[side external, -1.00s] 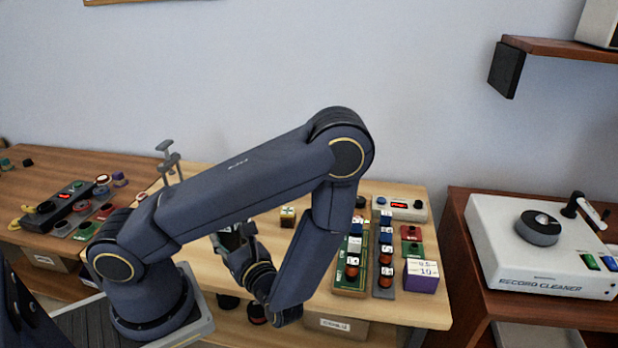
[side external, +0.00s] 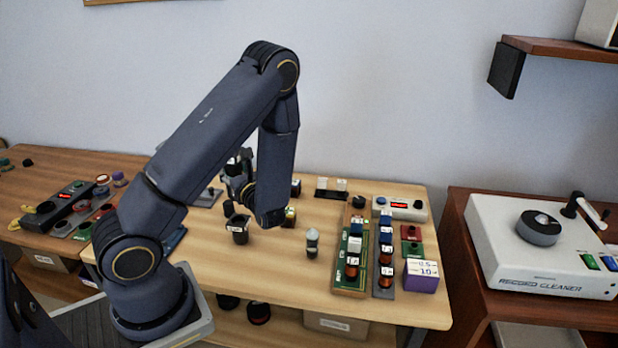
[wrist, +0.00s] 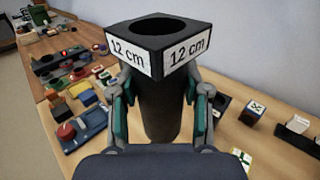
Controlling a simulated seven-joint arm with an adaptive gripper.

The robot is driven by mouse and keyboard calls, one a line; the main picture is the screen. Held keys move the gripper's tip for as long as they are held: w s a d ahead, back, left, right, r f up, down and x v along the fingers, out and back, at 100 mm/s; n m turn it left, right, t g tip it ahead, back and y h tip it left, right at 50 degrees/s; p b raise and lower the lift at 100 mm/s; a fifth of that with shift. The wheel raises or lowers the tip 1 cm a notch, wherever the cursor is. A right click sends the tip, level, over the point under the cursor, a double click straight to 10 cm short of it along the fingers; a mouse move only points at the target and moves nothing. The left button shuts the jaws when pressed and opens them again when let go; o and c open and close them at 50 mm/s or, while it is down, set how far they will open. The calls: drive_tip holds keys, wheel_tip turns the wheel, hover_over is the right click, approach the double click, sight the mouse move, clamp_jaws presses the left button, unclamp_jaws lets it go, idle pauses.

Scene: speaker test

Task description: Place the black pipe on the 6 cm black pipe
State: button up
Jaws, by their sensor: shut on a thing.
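The black pipe (wrist: 162,100) is upright between my gripper's fingers (wrist: 160,110). Its square top has an open round hole, and two white labels read "12 cm". In the side view my gripper (side external: 238,182) is above the table's left part, partly behind my own arm. A short dark cylinder (side external: 238,230) with a pale mark shows just below it; I cannot tell whether this is the 6 cm pipe. No "6 cm" label is readable.
A small bottle (side external: 312,242) stands mid-table. Boards with several coloured parts (side external: 355,255), a purple box (side external: 421,275) and a meter (side external: 400,208) fill the right side. A yellowish cube (side external: 290,216) is near my forearm. A blue base with a red button (wrist: 68,131) lies at left.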

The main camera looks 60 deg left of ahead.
drive_tip(key=f, duration=0.8)
drive_tip(key=shift+s+a, duration=0.2)
drive_tip(key=shift+s, duration=0.1)
drive_tip(key=o, duration=1.2)
drive_tip(key=shift+c, duration=0.2)
